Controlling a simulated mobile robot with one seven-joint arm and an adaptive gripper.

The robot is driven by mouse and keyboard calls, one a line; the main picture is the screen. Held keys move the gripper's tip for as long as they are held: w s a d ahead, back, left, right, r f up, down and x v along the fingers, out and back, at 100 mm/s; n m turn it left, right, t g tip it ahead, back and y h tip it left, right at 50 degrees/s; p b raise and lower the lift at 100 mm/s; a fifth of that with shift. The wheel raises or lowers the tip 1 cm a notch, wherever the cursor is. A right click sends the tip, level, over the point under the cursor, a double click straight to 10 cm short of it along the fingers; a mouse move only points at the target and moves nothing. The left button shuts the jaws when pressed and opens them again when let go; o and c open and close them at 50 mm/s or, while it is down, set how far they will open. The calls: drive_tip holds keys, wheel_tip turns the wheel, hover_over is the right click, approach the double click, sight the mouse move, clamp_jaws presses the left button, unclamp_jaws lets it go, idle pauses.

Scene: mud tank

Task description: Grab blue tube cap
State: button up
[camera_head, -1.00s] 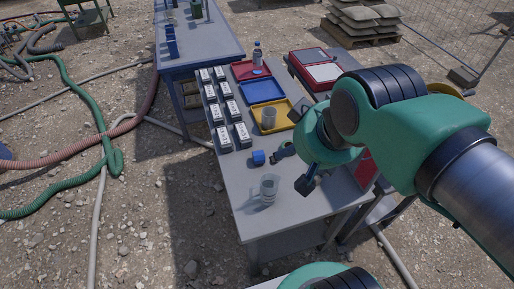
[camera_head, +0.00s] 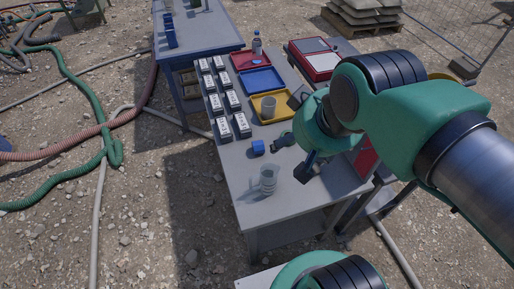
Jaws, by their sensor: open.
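A small blue block-like piece (camera_head: 258,147), which may be the blue tube cap, lies on the grey table, left of my gripper. A smaller round blue piece (camera_head: 257,62) lies in the red tray; I cannot tell for sure which one is the cap. My gripper (camera_head: 289,157) is open at the end of my green arm, with its dark fingers apart, right of the blue block. The gap between them looks empty. My wrist hides part of the table behind it.
A clear cup (camera_head: 268,180) stands near the table's front edge. White-and-black boxes (camera_head: 224,128) line the left side. Yellow (camera_head: 284,107) and blue (camera_head: 262,80) trays lie behind, with another cup (camera_head: 268,107) and a bottle (camera_head: 257,45). A red case (camera_head: 314,63) is at right.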

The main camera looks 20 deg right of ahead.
drive_tip(key=w+f+m+g, duration=0.25)
drive_tip(key=w+m, duration=0.25)
drive_tip(key=w, duration=0.6)
drive_tip(key=m+g+b, duration=0.2)
drive_tip(key=m+g, duration=0.1)
drive_tip(key=m, duration=1.1)
hover_over(257, 144)
wheel_tip(257, 144, down, 30)
drive_tip(key=shift+w+r, duration=0.15)
drive_tip(key=shift+r, duration=0.1)
drive_tip(key=shift+f, duration=0.1)
drive_tip(key=shift+f+b, duration=0.8)
drive_tip(key=shift+f, duration=3.4)
